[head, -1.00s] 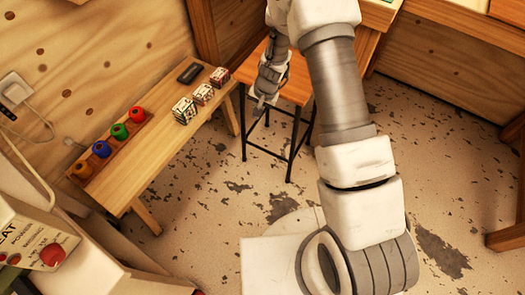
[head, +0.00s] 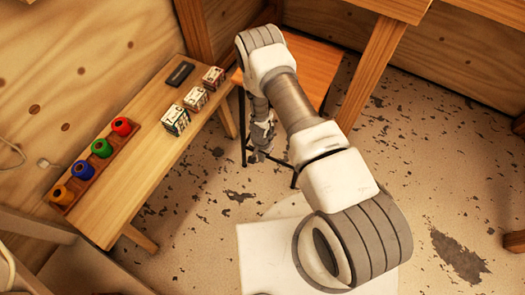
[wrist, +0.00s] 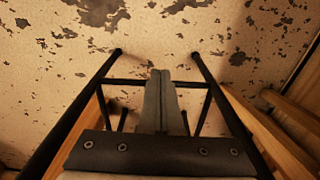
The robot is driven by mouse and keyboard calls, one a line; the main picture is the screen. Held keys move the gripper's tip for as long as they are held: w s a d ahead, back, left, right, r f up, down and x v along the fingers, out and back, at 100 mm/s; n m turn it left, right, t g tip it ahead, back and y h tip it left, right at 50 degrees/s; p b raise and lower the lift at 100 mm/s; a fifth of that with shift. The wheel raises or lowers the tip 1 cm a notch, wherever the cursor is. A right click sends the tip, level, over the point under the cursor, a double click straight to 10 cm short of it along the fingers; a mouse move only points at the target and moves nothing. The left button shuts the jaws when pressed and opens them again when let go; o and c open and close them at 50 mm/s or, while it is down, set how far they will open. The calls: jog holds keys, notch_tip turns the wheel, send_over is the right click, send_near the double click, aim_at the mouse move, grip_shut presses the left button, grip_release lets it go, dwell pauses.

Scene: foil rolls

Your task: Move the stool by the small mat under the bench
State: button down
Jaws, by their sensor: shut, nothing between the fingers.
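The stool (head: 318,68) has an orange-brown wooden seat and black metal legs. It stands near the back wall in the head view, its seat partly covered by my arm. My gripper (head: 259,154) points down low by the front-left side of the stool and is shut and empty. In the wrist view its fingers (wrist: 160,98) show between black stool legs (wrist: 212,85), over the floor; contact cannot be told. A low wooden bench (head: 120,195) stands to the left, and a taller wooden bench-like frame (head: 382,65) stands at the right of the stool. No small mat can be made out.
The low bench holds a rack of coloured spools (head: 95,163), several small boxes (head: 195,99) and a dark block (head: 180,74). Wooden walls close in the back and left. Worn speckled floor (head: 430,150) is clear to the right of my arm.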

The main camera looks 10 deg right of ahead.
jog(key=w+d+f+b, duration=0.1)
jog(key=w+f+b, duration=0.1)
jog(key=f, duration=0.3)
jog(key=w+d+f+b, duration=0.1)
jog(key=f+b, duration=0.3)
jog(key=f, duration=0.1)
jog(key=shift+w, duration=0.4)
jog(key=shift+d+f, duration=0.1)
jog(key=shift+w, duration=0.1)
